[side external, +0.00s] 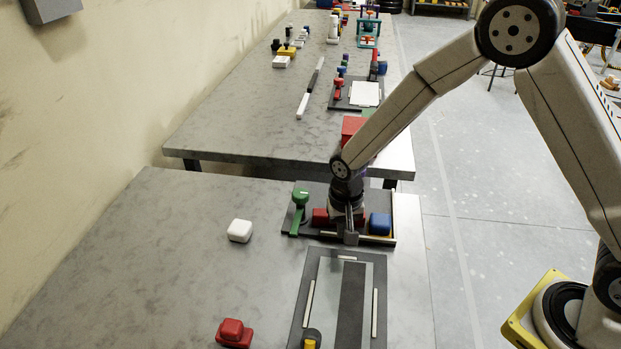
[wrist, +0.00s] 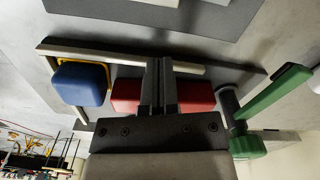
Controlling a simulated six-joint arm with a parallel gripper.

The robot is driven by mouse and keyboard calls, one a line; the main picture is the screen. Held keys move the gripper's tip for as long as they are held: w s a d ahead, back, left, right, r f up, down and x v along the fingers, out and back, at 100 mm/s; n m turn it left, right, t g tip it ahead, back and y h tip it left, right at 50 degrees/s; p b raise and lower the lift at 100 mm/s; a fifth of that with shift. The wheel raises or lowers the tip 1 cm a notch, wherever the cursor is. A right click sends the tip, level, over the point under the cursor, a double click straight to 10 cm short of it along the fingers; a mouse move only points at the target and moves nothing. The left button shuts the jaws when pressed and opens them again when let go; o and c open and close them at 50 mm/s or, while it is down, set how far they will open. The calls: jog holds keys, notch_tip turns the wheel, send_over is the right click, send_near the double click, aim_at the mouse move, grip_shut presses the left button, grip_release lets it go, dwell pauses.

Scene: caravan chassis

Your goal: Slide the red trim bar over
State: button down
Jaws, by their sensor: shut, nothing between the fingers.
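The red trim bar (side external: 320,216) sits on a dark base plate (side external: 325,186) on the near table, partly hidden behind my gripper. In the wrist view the red bar (wrist: 195,97) shows on both sides of my fingers, its middle covered by them. My gripper (side external: 350,236) points down at the bar, with its fingers shut together and nothing between them. The closed fingers also show in the wrist view (wrist: 161,66). I cannot tell whether they touch the bar.
A blue block (side external: 379,223) stands at the right end of the plate and a green lever (side external: 299,205) at its left. A pale strip (side external: 360,238) edges the plate. A dark framed panel (side external: 377,262) lies nearer the camera. A white block (side external: 240,231) and a red knob (side external: 234,333) stand left.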

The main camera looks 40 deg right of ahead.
jog(key=shift+s+a, duration=0.35)
jog(key=shift+s, duration=0.3)
notch_tip(320, 180, up, 10)
jog(key=w+d, duration=0.6)
jog(key=w, duration=0.6)
jog(key=shift+f, duration=0.15)
jog(key=shift+w+d+f, duration=0.1)
jog(key=shift+f, duration=0.05)
notch_tip(320, 180, down, 10)
jog(key=shift+r, duration=0.2)
jog(key=shift+s+a, duration=0.3)
jog(key=shift+s, duration=0.3)
jog(key=shift+s+a, duration=0.25)
jog(key=shift+s, duration=0.35)
jog(key=shift+s+a, duration=0.3)
jog(key=shift+s, duration=0.3)
jog(key=shift+s+a, duration=0.1)
jog(key=shift+s+a, duration=0.2)
jog(key=shift+s, duration=0.25)
jog(key=shift+s+a, duration=0.2)
jog(key=shift+s, duration=0.25)
